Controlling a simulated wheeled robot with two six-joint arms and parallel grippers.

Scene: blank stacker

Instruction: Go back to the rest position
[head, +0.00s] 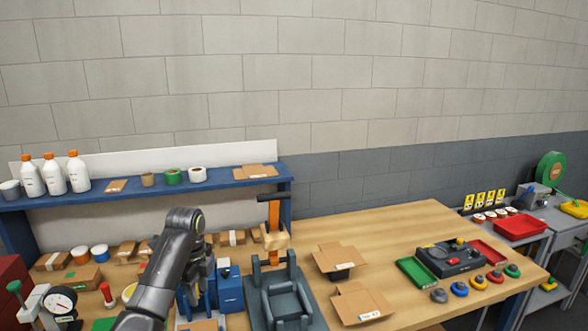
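My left arm comes in from the bottom left, rises to a dark bent joint and folds down again over the wooden workbench (390,240). My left gripper (195,285) hangs low beside the blue boxes, largely hidden by the arm link. I cannot make out its fingers or anything between them. My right gripper is not in view.
A grey press (283,295) with an orange upright stands just right of the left arm. Blue boxes (230,288) stand close by. Open cartons (362,304) lie on the bench. A blue shelf (225,182) with bottles runs behind. A dial gauge (60,300) stands left.

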